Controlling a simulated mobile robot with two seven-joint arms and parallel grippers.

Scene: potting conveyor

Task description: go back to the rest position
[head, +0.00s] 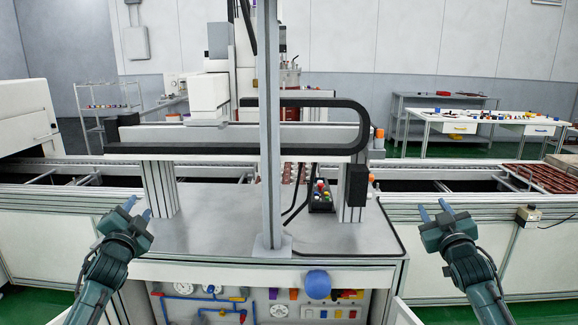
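My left gripper (138,209) is in the lower left of the head view, in front of the left part of the machine table. Its two blue-tipped fingers are apart with nothing visible between them. My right gripper (434,210) is in the lower right, in front of the conveyor's front side. Its fingers are also apart and empty. Both grippers point forward, at about the same height. Neither appears to touch anything.
A grey table (215,228) with an upright post (269,130) stands between my grippers. A black cable chain (330,103) runs above it. A small black box with coloured buttons (321,203) sits on it. Reddish-brown trays (545,177) lie on the conveyor at right.

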